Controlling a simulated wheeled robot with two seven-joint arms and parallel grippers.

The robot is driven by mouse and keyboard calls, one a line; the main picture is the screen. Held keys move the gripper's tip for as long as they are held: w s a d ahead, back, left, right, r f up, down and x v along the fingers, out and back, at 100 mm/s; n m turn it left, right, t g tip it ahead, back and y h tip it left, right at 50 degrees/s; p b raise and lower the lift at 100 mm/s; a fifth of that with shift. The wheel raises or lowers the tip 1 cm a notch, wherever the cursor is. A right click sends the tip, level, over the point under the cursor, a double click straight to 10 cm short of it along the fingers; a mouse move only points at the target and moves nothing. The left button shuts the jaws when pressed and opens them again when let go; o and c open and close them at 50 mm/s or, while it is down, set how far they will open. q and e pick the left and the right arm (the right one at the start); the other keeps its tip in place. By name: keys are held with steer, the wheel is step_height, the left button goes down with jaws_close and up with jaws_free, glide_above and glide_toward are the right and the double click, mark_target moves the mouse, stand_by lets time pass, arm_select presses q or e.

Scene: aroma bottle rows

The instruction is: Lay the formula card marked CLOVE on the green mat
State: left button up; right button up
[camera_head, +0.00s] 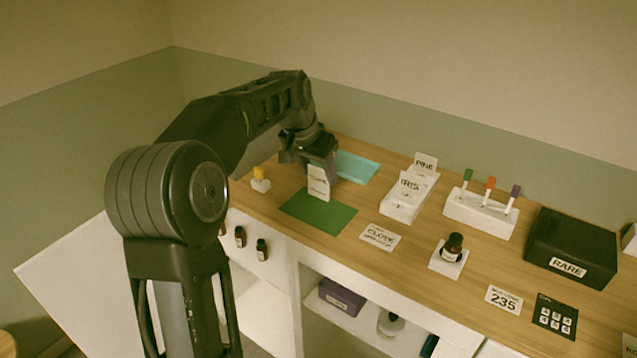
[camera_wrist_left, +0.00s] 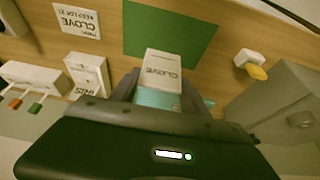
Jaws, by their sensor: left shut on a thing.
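My left gripper (camera_head: 318,160) is shut on a white card (camera_head: 318,184) and holds it upright above the far part of the green mat (camera_head: 325,216). The held card reads CLOVE in the left wrist view (camera_wrist_left: 162,66), where it stands between the fingers. The green mat also shows in the left wrist view (camera_wrist_left: 150,28); its visible surface is bare. I cannot tell whether the card's lower edge touches the mat. Another white card (camera_head: 380,237) printed CLOVE lies flat on the table, right of the mat. My right gripper is not in view.
A white holder (camera_head: 400,212) with IRIS and PINE cards stands right of the mat. A teal tray (camera_head: 362,168) lies behind the gripper. A yellow-topped piece (camera_head: 260,180) is left of the mat. A brown bottle (camera_head: 454,246), marker stand (camera_head: 480,218) and black RARE box (camera_head: 570,245) stand further right.

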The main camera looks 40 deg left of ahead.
mark_target(318, 181)
arm_select(q)
steer(key=shift+f, duration=1.8)
steer(key=shift+f, duration=0.2)
steer(key=o, duration=1.3)
steer(key=shift+r, duration=0.15)
steer(key=shift+r, duration=0.15)
steer(key=v, duration=1.1)
steer(key=shift+s+r+b, duration=0.15)
steer(key=shift+r+b, duration=0.2)
steer(key=shift+r, duration=0.05)
